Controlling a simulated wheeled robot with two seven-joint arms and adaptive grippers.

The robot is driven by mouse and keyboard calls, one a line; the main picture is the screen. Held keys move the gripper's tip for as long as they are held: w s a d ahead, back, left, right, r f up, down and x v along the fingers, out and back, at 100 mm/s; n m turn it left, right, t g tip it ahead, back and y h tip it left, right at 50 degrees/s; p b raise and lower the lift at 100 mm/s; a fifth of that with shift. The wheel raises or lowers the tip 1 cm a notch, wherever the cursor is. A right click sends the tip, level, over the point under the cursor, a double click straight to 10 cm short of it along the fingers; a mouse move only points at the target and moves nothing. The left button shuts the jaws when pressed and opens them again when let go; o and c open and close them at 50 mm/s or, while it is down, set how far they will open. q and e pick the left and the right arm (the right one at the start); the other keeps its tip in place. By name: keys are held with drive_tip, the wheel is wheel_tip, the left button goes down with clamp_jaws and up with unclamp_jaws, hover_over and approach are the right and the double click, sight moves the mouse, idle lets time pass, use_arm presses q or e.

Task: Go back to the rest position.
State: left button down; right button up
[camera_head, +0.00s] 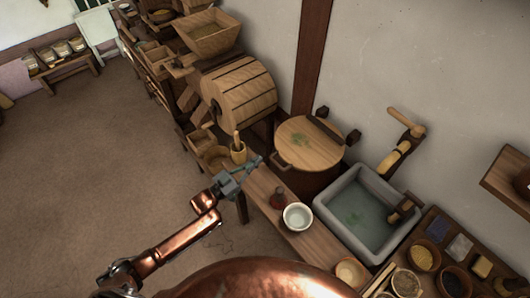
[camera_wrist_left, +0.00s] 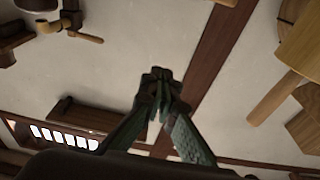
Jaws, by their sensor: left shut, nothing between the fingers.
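My left gripper (camera_head: 252,165) shows in the head view at the end of my copper arm, which comes in from the lower left. It is over the left end of the wooden bench, beside a small wooden mortar with a pestle (camera_head: 238,152). In the left wrist view my left gripper (camera_wrist_left: 160,85) has its fingertips together, with nothing between them. Behind it in that view are a pale wall and a dark timber post (camera_wrist_left: 215,55). My right gripper is in neither view.
A white bowl (camera_head: 297,217) and a small dark red-brown item (camera_head: 278,198) stand on the bench (camera_head: 318,245). A grey stone sink (camera_head: 325,212) and a round wooden lid (camera_head: 303,146) are along the wall. A wooden drum (camera_head: 238,90) stands behind. The brown floor (camera_head: 95,170) at left is clear.

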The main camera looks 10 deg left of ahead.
use_arm(q)
drive_tip(key=shift+s+a+f, duration=0.35)
drive_tip(key=shift+s+a, duration=0.15)
drive_tip(key=shift+s, duration=0.05)
